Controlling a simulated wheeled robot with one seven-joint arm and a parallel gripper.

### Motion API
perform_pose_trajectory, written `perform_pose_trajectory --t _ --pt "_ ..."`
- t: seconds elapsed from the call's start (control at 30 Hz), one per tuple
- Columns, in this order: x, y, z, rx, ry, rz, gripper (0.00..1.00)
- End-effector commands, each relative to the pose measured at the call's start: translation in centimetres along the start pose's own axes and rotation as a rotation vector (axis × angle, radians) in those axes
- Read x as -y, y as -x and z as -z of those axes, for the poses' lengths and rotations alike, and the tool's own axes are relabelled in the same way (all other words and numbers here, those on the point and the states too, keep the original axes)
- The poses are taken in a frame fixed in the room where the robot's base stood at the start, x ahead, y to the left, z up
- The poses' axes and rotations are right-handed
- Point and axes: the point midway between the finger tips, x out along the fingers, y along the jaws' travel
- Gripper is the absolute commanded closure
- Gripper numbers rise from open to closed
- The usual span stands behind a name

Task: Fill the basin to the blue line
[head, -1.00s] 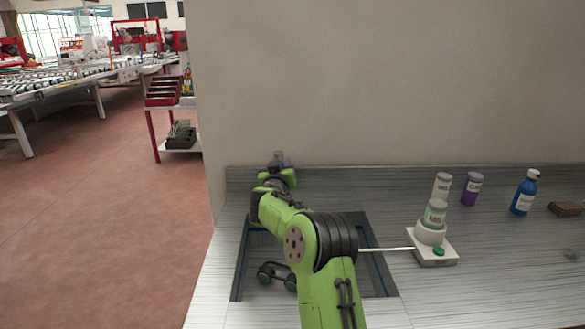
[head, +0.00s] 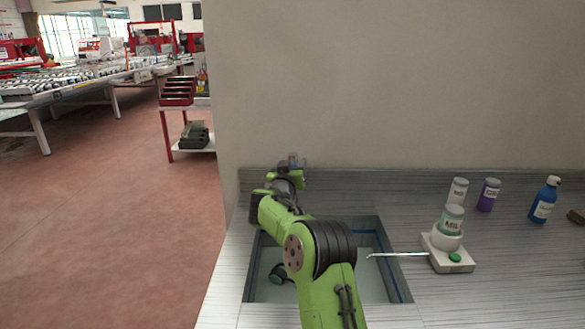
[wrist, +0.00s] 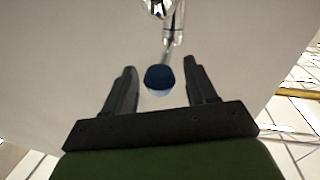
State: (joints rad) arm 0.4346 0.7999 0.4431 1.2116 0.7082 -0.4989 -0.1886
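The basin (head: 256,298) is sunk into the counter, partly hidden behind my green arm. The blue line (head: 392,265) shows along its inner right wall. The inside holds a smooth pale grey surface; I cannot tell its exact level against the line. In the wrist view my gripper (wrist: 160,82) is open, its two dark fingers on either side of a blue rounded knob (wrist: 159,76). I cannot tell if they touch it. A shiny metal fitting (wrist: 172,30) is above the knob in that picture. In the head view the fingers are unclear behind my wrist.
A wall closes the back.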

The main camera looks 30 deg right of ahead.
Motion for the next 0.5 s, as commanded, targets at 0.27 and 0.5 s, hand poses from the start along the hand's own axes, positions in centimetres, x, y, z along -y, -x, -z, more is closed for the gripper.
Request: perform_pose_trajectory --t 0.27,0.5 --pt "0.1 1.3 -0.1 0.002 0.003 0.002 0.43" --pt "0.2 7.1 -0.2 0.002 0.005 0.006 0.43"
